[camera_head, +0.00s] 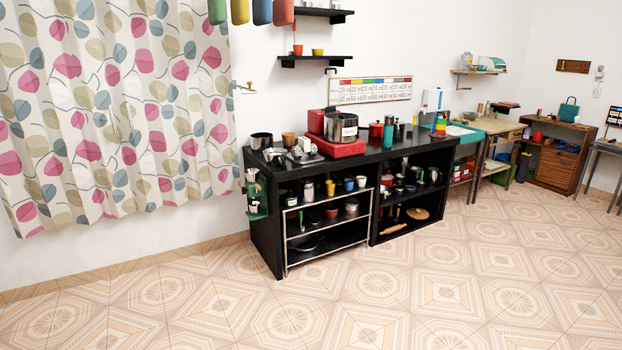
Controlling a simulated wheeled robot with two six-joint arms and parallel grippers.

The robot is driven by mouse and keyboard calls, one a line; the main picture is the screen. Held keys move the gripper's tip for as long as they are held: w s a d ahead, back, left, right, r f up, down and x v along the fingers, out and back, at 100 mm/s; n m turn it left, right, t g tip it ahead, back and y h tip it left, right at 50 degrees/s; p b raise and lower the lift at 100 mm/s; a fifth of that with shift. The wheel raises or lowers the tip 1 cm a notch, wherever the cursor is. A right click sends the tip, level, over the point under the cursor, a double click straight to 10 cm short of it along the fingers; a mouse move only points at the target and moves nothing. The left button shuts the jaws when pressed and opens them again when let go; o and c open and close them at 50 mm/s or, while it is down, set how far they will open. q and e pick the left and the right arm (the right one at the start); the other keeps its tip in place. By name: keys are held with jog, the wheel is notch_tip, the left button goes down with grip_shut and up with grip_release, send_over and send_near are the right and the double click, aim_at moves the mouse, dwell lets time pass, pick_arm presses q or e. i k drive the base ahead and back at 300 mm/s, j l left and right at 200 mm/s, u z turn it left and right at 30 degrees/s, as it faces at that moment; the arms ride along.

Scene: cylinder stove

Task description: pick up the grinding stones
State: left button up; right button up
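Neither of my grippers is in view. The black counter (262,205) stands along the back wall, some way off across the floor, crowded with small items on top and on its shelves. I cannot pick out the grinding stones with certainty; at this distance the small items are hard to tell apart. A red stove-like unit (335,148) with a steel pot (341,128) sits on the counter. Small grey and white items (300,152) lie left of it. A round tan lid (418,214) and a wooden rolling pin (392,229) rest on the low right shelf.
The tiled floor (300,315) before the counter is clear. A patterned curtain (115,110) hangs at left. Workbenches (500,127) and a wooden cabinet (552,165) stand at the right. Wall shelves (315,60) and several coloured hanging objects (262,10) are above.

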aim_at(305, 145)
jog(key=i, duration=3.85)
